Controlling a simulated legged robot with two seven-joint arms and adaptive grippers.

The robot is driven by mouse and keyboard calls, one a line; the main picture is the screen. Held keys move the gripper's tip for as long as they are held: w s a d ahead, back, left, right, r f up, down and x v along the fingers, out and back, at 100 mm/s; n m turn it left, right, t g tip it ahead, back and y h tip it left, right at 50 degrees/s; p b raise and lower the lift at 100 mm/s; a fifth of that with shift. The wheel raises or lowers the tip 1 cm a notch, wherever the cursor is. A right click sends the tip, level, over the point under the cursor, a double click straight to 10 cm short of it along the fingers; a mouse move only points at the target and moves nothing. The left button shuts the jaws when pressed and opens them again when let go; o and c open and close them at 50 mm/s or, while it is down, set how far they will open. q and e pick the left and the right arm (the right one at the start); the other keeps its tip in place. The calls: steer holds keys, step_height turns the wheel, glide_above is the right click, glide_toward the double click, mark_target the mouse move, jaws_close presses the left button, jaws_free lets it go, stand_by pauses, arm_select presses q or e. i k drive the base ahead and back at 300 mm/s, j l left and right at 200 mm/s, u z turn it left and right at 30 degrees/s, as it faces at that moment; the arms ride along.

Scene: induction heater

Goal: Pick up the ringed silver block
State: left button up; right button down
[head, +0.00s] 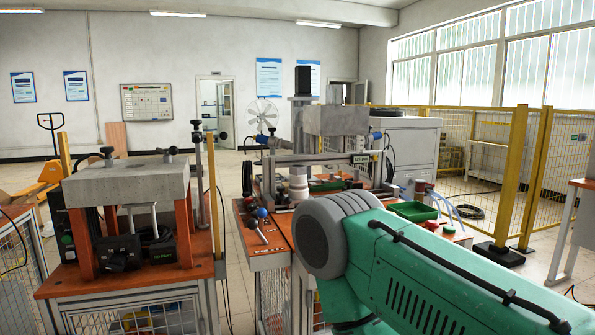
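A small pale cylindrical piece with ring-like steps (298,184) stands upright on the middle workbench, in front of the press frame. It may be the ringed silver block, but it is too small to tell for sure. My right arm, green with a grey rounded joint, fills the lower right and hides part of this bench. Neither of my grippers shows in the head view.
The middle bench (270,262) carries a press with a grey block (335,120), ball-topped levers and a green tray (413,211). A left bench (130,284) holds another grey-topped machine (128,184). Yellow fencing (512,175) stands at right. A floor gap separates the benches.

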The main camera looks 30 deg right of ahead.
mark_target(295, 169)
steer(key=z, duration=1)
